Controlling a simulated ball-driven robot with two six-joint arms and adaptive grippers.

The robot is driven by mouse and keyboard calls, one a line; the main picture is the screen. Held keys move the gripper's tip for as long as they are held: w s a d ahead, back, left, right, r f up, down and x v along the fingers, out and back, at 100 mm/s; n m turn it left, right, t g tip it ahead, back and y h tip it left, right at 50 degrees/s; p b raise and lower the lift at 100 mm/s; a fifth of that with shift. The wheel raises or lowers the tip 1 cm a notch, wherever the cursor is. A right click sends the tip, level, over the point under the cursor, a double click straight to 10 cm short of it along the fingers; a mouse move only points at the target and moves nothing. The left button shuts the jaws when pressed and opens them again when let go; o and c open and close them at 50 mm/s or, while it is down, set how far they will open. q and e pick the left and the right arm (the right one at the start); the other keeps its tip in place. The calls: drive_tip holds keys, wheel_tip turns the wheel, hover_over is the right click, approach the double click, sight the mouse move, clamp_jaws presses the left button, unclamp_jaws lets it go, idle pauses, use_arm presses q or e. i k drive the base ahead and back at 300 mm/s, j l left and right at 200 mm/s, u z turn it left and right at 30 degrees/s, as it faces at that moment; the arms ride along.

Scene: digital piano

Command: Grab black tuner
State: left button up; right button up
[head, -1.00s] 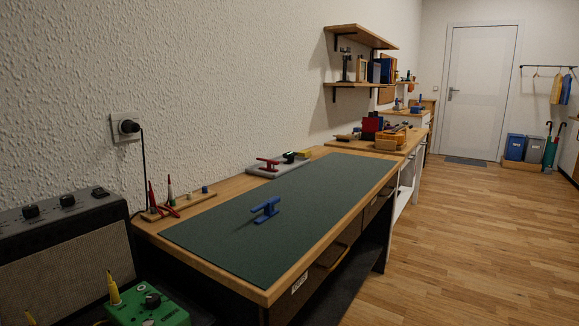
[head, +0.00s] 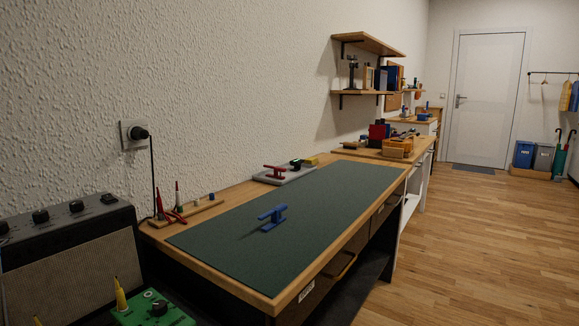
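I cannot make out a black tuner for certain. A small dark item (head: 296,162) sits on a grey tray (head: 268,179) at the back of the workbench, between a red clamp-like piece (head: 274,170) and a yellow block (head: 311,160); it is too small to identify. A blue clamp-like piece (head: 272,216) stands on the green mat (head: 325,212). Neither of my grippers is in view.
A black amplifier (head: 70,268) stands at the left, with a green pedal box (head: 152,309) before it. A wooden rack (head: 205,204) with red pliers lies by the wall. Most of the mat is clear. Wooden floor (head: 450,240) is open at right.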

sight(297, 163)
drive_tip(key=l+u, duration=0.1)
drive_tip(key=u, duration=0.3)
drive_tip(key=i+l+u, duration=0.1)
drive_tip(key=u, duration=0.35)
drive_tip(key=l+u, duration=0.1)
drive_tip(key=u, duration=0.3)
drive_tip(key=i+l+u, duration=0.1)
drive_tip(key=l+u, duration=0.2)
drive_tip(key=l, duration=0.35)
drive_tip(key=l+u, duration=0.25)
drive_tip(key=l, duration=0.4)
drive_tip(key=l+u, duration=0.3)
drive_tip(key=l, duration=0.35)
drive_tip(key=k+l+u, duration=0.3)
drive_tip(key=l, duration=0.3)
drive_tip(key=i+l, duration=0.05)
drive_tip(key=i, duration=0.05)
